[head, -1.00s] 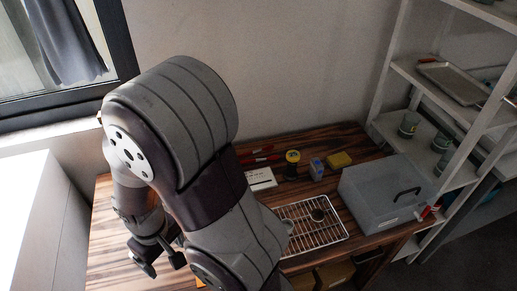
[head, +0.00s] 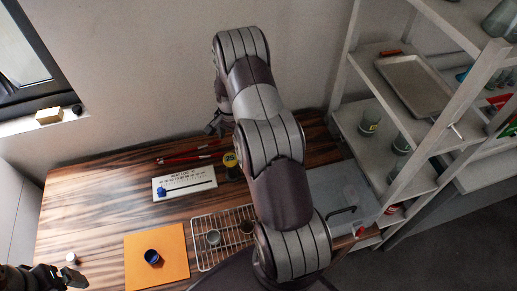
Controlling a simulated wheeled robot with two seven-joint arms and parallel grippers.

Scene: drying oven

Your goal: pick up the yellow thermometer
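A dark thing with a round yellow face (head: 230,159) stands on the wooden bench, behind the wire rack and partly beside my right arm. It is the closest match to the yellow thermometer, but its shape is too small to be sure. My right arm crosses the middle of the head view, and my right gripper (head: 215,125) hangs above the back of the bench, up and left of the yellow face. Its fingers look apart and empty. My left gripper (head: 62,279) is at the lower left corner, partly cut off; its finger gap is unclear.
A grey box (head: 335,190) and shelves (head: 425,135) stand right.

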